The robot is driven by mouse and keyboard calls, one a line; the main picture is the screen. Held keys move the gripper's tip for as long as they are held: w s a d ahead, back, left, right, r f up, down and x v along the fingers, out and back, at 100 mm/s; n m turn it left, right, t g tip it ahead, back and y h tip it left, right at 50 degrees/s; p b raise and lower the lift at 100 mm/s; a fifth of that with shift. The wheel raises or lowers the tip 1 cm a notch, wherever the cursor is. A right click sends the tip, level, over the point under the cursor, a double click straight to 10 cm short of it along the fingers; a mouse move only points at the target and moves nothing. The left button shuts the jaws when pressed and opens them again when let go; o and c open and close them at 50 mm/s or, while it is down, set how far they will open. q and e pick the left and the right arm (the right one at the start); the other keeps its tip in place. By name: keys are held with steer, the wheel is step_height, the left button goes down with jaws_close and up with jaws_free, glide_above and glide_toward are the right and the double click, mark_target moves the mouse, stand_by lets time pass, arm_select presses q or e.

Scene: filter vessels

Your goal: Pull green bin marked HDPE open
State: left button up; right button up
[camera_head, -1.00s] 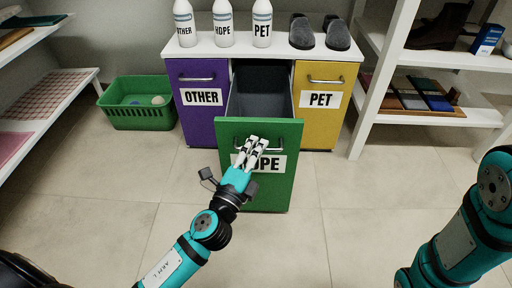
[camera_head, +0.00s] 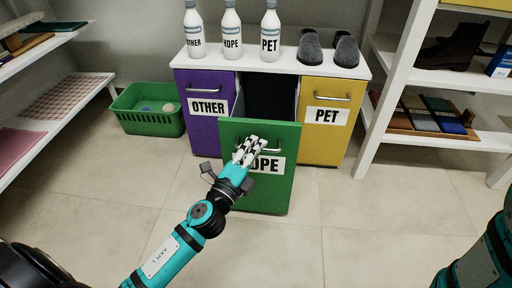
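The green bin (camera_head: 281,192) marked HDPE is the middle one of three pull-out bins. It stands partly out of the cabinet, with its dark inside showing behind the front panel. My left gripper (camera_head: 246,150) is at the bin's bar handle (camera_head: 264,149), its pale fingers over the left part of the handle and covering the start of the HDPE label (camera_head: 269,165). The fingers hide whether they are closed around the bar. My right arm is at the lower right edge, and its gripper is out of view.
The purple OTHER bin (camera_head: 204,127) and yellow PET bin (camera_head: 322,138) flank it, both closed. Several bottles and slippers stand on the cabinet top (camera_head: 290,61). A green basket (camera_head: 149,121) is on the floor at left. White shelves (camera_head: 400,80) stand at right. Floor in front is clear.

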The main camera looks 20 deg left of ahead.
arm_select(q)
steer(key=o, duration=0.5)
steer(key=shift+s, duration=0.15)
steer(key=s+a+f, duration=0.1)
steer(key=s+f, duration=0.1)
steer(key=s, duration=0.9)
steer(key=shift+s+a, duration=0.25)
